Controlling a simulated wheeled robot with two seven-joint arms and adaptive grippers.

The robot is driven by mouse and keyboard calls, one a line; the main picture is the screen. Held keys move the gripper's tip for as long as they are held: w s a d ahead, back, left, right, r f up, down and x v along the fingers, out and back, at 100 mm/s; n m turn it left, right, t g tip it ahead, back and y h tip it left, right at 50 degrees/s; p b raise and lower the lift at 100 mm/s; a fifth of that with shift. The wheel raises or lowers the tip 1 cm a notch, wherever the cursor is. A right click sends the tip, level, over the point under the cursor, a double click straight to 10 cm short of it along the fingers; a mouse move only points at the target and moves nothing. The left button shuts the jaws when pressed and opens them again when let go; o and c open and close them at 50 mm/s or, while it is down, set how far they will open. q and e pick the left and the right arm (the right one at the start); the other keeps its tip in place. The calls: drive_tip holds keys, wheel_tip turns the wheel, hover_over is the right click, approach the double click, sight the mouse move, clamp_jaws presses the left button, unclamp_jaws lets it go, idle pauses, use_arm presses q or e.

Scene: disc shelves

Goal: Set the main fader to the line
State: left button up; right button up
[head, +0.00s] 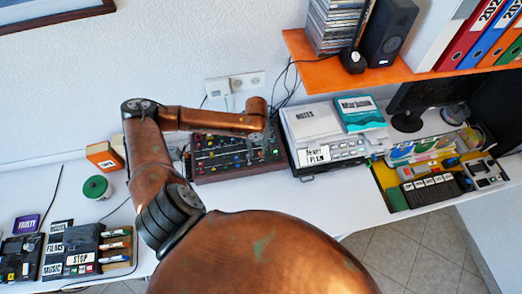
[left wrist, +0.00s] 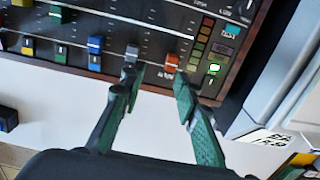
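The mixer (head: 236,158) is a dark panel with a wooden edge at the back of the white desk. In the left wrist view a row of coloured faders shows, among them a blue fader (left wrist: 95,44), a grey fader (left wrist: 131,54) and a red fader (left wrist: 171,62). No label tells me which is the main fader. Thin pale lines cross the panel. My left gripper (left wrist: 155,86) is open at the panel's front edge. One fingertip is by the grey fader, the other just below and right of the red one. Contact cannot be told. My right gripper is not in view.
A grey case (head: 322,135) stands right of the mixer, close beside it. A column of level lights (left wrist: 200,45) lies right of the red fader. An orange shelf (head: 420,72) hangs above the right side. A green tin (head: 97,187) stands at the left.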

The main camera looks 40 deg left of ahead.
sight(261, 153)
use_arm(q)
drive_tip(key=shift+w+f, duration=0.1)
drive_tip(key=shift+f, duration=0.5)
drive_tip(key=w+f, duration=0.2)
drive_tip(key=shift+d+f, duration=0.1)
drive_tip(key=shift+f, duration=0.25)
drive_tip(key=shift+w+f, duration=0.2)
drive_tip(key=shift+w, duration=0.1)
drive_tip(key=shift+s+r, duration=0.2)
drive_tip(key=shift+s, duration=0.3)
drive_tip(key=shift+s+r, duration=0.15)
drive_tip(key=shift+s, duration=0.15)
drive_tip(key=shift+w, duration=0.1)
drive_tip(key=shift+c, duration=0.8)
drive_tip(key=shift+w+f, duration=0.2)
drive_tip(key=shift+w, duration=0.05)
drive_tip(key=shift+c, duration=0.9)
drive_tip(key=shift+w, duration=0.1)
drive_tip(key=shift+c, duration=0.8)
clamp_jaws()
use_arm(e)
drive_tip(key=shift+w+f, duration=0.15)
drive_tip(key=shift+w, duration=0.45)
